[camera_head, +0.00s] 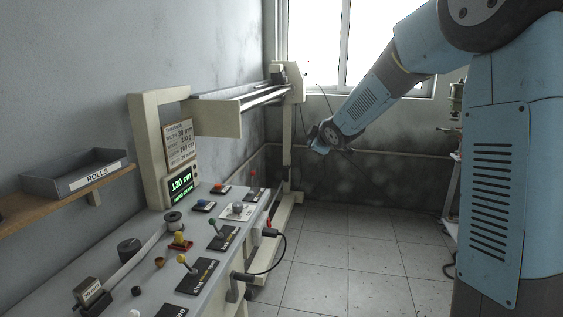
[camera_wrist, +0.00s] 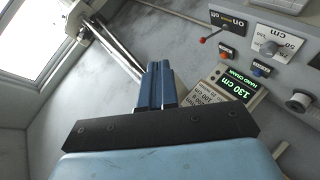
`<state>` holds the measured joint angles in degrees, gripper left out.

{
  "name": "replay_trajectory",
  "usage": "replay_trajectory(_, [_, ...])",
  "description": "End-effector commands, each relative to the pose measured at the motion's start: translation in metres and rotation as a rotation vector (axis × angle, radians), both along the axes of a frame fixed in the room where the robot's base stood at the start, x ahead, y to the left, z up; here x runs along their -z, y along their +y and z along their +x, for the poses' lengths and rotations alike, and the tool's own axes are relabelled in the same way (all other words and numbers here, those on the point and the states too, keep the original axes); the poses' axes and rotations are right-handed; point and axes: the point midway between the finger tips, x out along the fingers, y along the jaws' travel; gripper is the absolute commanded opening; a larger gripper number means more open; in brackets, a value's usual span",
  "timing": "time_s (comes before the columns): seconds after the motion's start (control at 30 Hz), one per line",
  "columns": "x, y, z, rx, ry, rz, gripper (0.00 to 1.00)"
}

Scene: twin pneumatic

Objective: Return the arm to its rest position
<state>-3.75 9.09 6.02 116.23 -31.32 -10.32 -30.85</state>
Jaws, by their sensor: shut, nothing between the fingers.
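My arm is blue and reaches in from the right of the head view, with its forearm sloping down to the left. My gripper (camera_head: 316,141) hangs in the air over the open floor, right of the bench. In the wrist view its two blue fingers (camera_wrist: 157,86) lie side by side, shut with nothing between them. They touch nothing that I can see. The fingertips are small and partly hidden by the wrist in the head view.
A control bench (camera_head: 150,235) with levers, buttons and a green "130 cm" display (camera_head: 182,184) stands at the left. A beige frame with rails (camera_head: 265,95) rises behind it. A shelf with a "ROLLS" tray (camera_head: 75,178) is on the wall. The tiled floor (camera_head: 370,260) is clear.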

Motion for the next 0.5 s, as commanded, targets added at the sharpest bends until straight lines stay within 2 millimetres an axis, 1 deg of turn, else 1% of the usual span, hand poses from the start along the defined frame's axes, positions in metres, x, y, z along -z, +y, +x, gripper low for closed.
replay_trajectory(0.03, [-0.010, -0.011, -0.014, 0.042, 0.017, 0.014, 0.00])
replay_trajectory(0.17, [-0.025, -0.037, -0.051, 0.157, 0.080, 0.060, 0.00])
replay_trajectory(0.2, [-0.029, -0.045, -0.063, 0.191, 0.099, 0.076, 0.00])
replay_trajectory(0.37, [-0.040, -0.073, -0.114, 0.329, 0.177, 0.146, 0.00])
replay_trajectory(0.5, [-0.046, -0.093, -0.161, 0.444, 0.244, 0.214, 0.00])
